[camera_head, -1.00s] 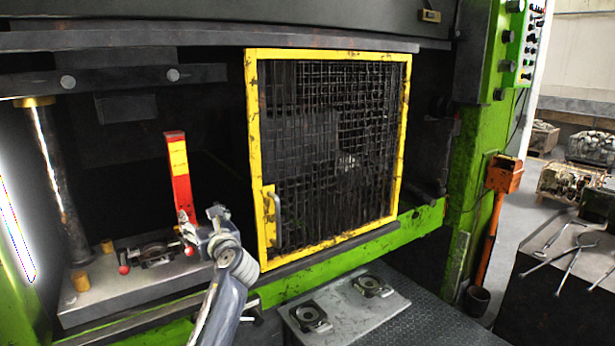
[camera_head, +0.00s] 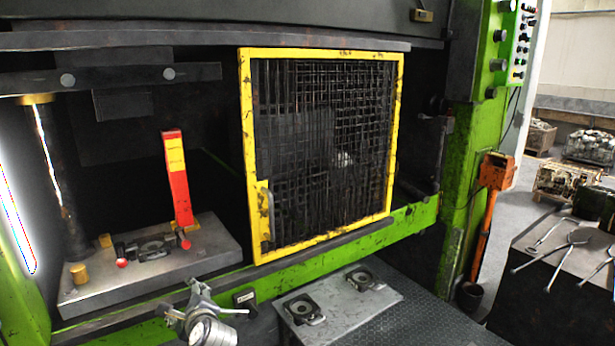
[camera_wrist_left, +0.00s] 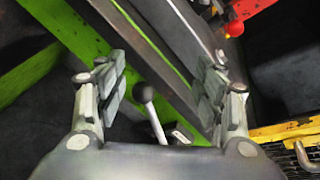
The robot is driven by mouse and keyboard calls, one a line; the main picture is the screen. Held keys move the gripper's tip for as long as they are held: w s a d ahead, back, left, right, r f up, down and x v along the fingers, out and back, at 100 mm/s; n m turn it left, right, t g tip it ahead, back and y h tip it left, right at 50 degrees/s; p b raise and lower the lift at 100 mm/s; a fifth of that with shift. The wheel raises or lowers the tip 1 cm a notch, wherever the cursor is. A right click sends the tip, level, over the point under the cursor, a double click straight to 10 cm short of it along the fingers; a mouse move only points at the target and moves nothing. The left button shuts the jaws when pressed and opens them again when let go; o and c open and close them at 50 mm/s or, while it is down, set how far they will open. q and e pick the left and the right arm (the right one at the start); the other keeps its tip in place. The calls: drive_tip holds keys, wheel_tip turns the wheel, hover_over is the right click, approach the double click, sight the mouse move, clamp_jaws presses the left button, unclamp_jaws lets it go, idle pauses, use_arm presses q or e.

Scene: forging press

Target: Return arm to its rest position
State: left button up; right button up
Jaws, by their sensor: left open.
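My left gripper (camera_head: 203,306) is low in the head view, in front of the green front beam of the press (camera_head: 150,335). It is open and empty. In the left wrist view its two fingers (camera_wrist_left: 162,82) stand wide apart. The yellow-framed mesh guard (camera_head: 246,150) stands to the right of and above the gripper. My right gripper is not in view.
A red and yellow upright block (camera_head: 178,175) stands on the grey press plate (camera_head: 90,300) at left. A low plate with two fixtures (camera_head: 345,312) lies right of my gripper. An orange post (camera_head: 483,235) and a dark table with tools (camera_head: 535,262) are farther right.

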use_arm(q)
drive_tip(key=s+d+f+n+g+h, duration=0.1)
drive_tip(key=s+f+n+g+h, duration=0.3)
drive_tip(key=s+f+n, duration=0.8)
drive_tip(key=s+d+f+n+g+h, duration=0.1)
drive_tip(key=s+d+n, duration=0.15)
drive_tip(key=s, duration=0.75)
drive_tip(key=s+d+f+n+g+h, duration=0.2)
drive_tip(key=s+d, duration=0.1)
drive_tip(key=s, duration=0.7)
drive_tip(key=s+d+f+n+g+h, duration=0.1)
drive_tip(key=s+d+n, duration=0.1)
drive_tip(key=s, duration=0.8)
wheel_tip(320, 180, down, 32)
drive_tip(key=g+b, duration=0.1)
drive_tip(key=b, duration=0.6)
drive_tip(key=s+a+f+b, duration=0.1)
drive_tip(key=s+f+b, duration=0.2)
drive_tip(key=s+f, duration=0.6)
drive_tip(key=s+a+f+g+b, duration=0.1)
drive_tip(key=s+a+f+b, duration=0.1)
drive_tip(key=s+f, duration=0.7)
wheel_tip(320, 180, down, 5)
drive_tip(key=shift+r+m+b, duration=0.1)
drive_tip(key=shift+m+b, duration=0.35)
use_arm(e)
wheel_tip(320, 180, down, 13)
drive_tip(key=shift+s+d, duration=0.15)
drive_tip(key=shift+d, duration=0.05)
